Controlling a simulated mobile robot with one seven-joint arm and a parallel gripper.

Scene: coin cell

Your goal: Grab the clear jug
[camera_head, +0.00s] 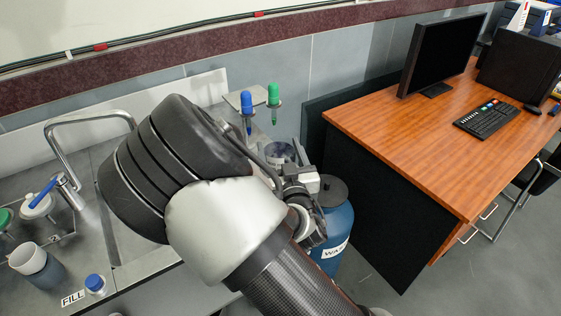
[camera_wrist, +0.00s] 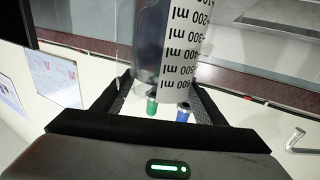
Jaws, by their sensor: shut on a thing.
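The clear jug (camera_wrist: 150,45) is see-through, with a white scale strip marked in ml, and fills the upper middle of the wrist view. My gripper (camera_wrist: 160,88) has one dark finger on each side of the jug and is shut on it. In the head view the jug (camera_head: 278,154) shows only in part behind my arm, near the grey end of my gripper (camera_head: 302,178). Its lower part is hidden there, so I cannot tell whether it touches anything below.
A rack (camera_head: 240,99) with blue-topped and green-topped droppers stands just behind the jug. A blue water container (camera_head: 338,232) is close at the right. A desk (camera_head: 420,140) with a monitor is further right. The sink tap (camera_head: 90,118) and a cup (camera_head: 35,265) are left.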

